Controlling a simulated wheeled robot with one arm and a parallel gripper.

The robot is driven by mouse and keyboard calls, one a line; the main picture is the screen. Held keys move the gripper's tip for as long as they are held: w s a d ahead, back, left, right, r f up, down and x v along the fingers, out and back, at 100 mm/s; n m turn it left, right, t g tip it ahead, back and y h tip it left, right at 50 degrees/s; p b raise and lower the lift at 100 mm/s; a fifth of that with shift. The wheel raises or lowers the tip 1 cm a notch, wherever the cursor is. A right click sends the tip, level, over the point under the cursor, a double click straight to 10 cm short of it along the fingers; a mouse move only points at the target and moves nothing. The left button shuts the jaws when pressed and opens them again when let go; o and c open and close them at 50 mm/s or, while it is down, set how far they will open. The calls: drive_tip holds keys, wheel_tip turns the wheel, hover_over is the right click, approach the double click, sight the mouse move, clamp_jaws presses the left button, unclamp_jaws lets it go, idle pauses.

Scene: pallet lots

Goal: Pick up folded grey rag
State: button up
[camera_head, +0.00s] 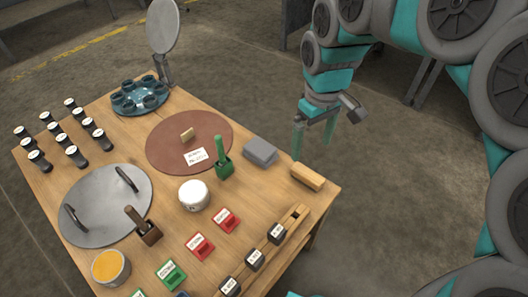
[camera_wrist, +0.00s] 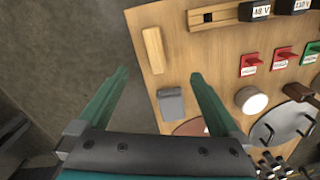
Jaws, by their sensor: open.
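The folded grey rag (camera_head: 260,151) lies flat near the table's right edge, between the reddish-brown round mat and a wooden block. In the wrist view the rag (camera_wrist: 171,104) shows between my two fingers, close to the right one. My gripper (camera_head: 313,142) is open and empty. In the head view it hangs to the right of the rag, past the table's edge, with its fingers pointing down. In the wrist view my gripper (camera_wrist: 160,76) has its fingers spread wide, with nothing between them in contact.
A wooden block (camera_head: 307,176) lies beside the rag at the table's edge. A green-handled tool in a holder (camera_head: 224,167) stands upright left of the rag. The brown round mat (camera_head: 165,143) and a white tub (camera_head: 194,196) are nearby. Floor right of the table is clear.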

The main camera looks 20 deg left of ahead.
sight(261, 148)
drive_tip(key=w+a+f+n, duration=0.1)
drive_tip(key=a, duration=0.3)
drive_tip(key=w+a+f+n, duration=0.1)
drive_tip(key=a+f, duration=0.1)
drive_tip(key=a, duration=0.3)
drive_tip(key=a+f+n+b, duration=0.1)
drive_tip(key=a, duration=0.3)
drive_tip(key=shift+w+a+f, duration=0.3)
drive_tip(key=shift+w+a, duration=0.05)
drive_tip(key=shift+w, duration=0.05)
drive_tip(key=shift+a+f, duration=0.25)
drive_tip(key=f, duration=0.7)
drive_tip(key=shift+w+f, duration=0.25)
drive_tip(key=c, duration=1.2)
